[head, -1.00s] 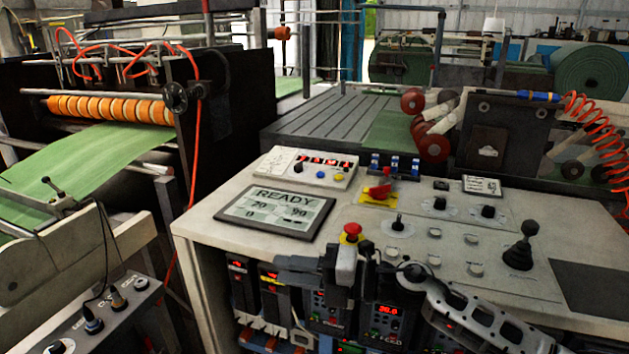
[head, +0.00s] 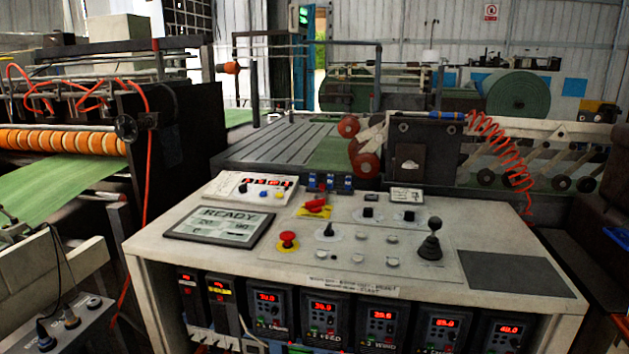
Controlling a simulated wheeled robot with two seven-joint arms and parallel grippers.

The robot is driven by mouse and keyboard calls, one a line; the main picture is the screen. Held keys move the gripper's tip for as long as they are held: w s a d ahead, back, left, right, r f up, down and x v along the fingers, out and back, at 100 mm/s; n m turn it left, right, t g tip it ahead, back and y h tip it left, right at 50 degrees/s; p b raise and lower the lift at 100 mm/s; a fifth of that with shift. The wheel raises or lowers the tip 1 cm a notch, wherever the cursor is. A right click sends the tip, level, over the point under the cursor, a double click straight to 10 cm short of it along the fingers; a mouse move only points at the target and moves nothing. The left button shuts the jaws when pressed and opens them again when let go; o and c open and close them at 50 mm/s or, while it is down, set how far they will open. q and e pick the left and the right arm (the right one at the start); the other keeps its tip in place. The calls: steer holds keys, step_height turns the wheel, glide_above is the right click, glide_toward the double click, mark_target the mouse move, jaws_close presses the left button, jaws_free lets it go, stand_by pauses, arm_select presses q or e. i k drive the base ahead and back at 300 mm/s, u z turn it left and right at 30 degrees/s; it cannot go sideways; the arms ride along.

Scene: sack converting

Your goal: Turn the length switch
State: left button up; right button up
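The control desk (head: 140,245) stands in the middle of the head view. Its top carries a black selector knob (head: 327,231) on a pale round plate, pointing up. Two more black switches, a left one (head: 369,214) and a right one (head: 408,216), sit farther back on pale plates. The lettering is too small to tell which one is the length switch. A display (head: 220,227) on the desk reads READY. Neither of my grippers is in view.
A red mushroom button (head: 288,241), a red handle on a yellow plate (head: 315,206) and a black joystick (head: 430,241) stand up from the desk. Several small round buttons lie between. A dark pad (head: 515,274) at the right is bare.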

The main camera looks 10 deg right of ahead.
mark_target(242, 189)
steer(key=z, duration=1.15)
steer(key=i, duration=0.75)
steer(key=u, duration=1.45)
